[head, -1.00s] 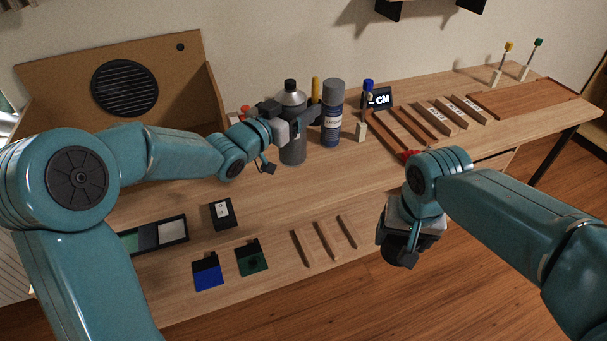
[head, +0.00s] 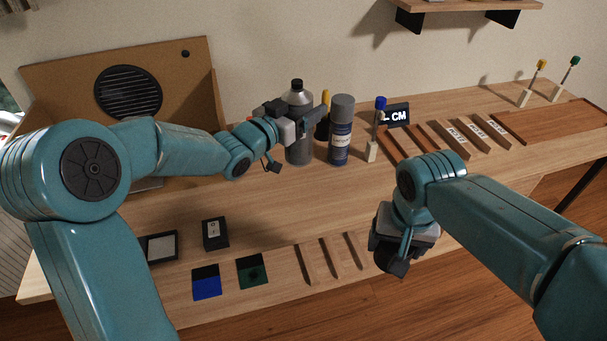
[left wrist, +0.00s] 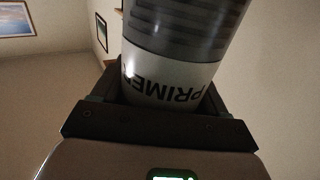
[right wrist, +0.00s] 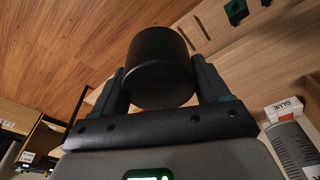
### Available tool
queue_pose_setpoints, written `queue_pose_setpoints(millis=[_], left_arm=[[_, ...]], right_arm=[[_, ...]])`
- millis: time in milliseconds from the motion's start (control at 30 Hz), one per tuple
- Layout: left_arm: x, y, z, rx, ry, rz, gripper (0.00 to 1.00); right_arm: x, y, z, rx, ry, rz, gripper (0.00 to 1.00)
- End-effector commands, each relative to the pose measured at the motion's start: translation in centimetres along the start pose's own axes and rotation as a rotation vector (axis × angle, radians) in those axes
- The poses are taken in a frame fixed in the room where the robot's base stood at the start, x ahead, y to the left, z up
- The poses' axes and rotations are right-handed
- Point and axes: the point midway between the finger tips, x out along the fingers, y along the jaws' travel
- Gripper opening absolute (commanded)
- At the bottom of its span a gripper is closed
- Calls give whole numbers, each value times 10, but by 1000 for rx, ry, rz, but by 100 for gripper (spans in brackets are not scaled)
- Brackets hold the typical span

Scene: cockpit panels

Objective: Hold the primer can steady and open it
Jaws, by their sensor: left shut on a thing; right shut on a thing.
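The primer can (head: 299,148) is a grey cylinder with a silver shoulder and a small black top, upright at the back of the bench. In the left wrist view its pale label (left wrist: 175,85) reads PRIMER. My left gripper (head: 299,118) is shut around its upper body from the left. My right gripper (head: 389,262) is over the bench's front edge, pointing down, well away from the can. It is shut on a black cylindrical cap (right wrist: 160,68), seen between its fingers in the right wrist view; in the head view the cap is mostly hidden.
A blue spray can (head: 341,135) stands just right of the primer can. Blue (head: 207,284) and green (head: 252,272) cards lie in front. The middle of the bench is clear.

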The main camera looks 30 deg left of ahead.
Motion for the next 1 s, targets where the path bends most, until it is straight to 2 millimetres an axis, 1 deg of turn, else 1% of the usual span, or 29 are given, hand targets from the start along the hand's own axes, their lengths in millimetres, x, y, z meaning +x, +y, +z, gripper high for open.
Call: queue_pose_setpoints(millis=[33, 200, 300, 400, 567, 700, 767, 867, 1000], left_arm=[[0, -1, 18, -4, -6, -1, 19], [-1, -1, 68, -4, -5, 0, 19], [0, -1, 93, -5, -4, -1, 19], [1, -2, 111, -3, -2, -2, 19], [3, -2, 125, -1, 1, -1, 19], [4, -2, 147, -2, -2, -1, 19], [4, -2, 155, -2, -1, -1, 19], [4, -2, 160, 1, 2, -1, 19], [4, -2, 160, 1, 3, -1, 19]], right_arm=[[1, 0, 1, 0, 0, 0, 39], [0, -1, 1, 0, 0, 0, 39], [-1, -1, 0, 0, 1, 0, 39], [-2, 0, -1, 1, 1, 0, 39], [-2, 0, -3, 1, 1, 0, 39], [-3, 1, -4, 1, 1, 0, 39], [-3, 1, -5, 1, 1, 0, 39], [-3, 1, -5, 1, 1, 0, 39], [-3, 1, -5, 1, 1, 0, 39]])
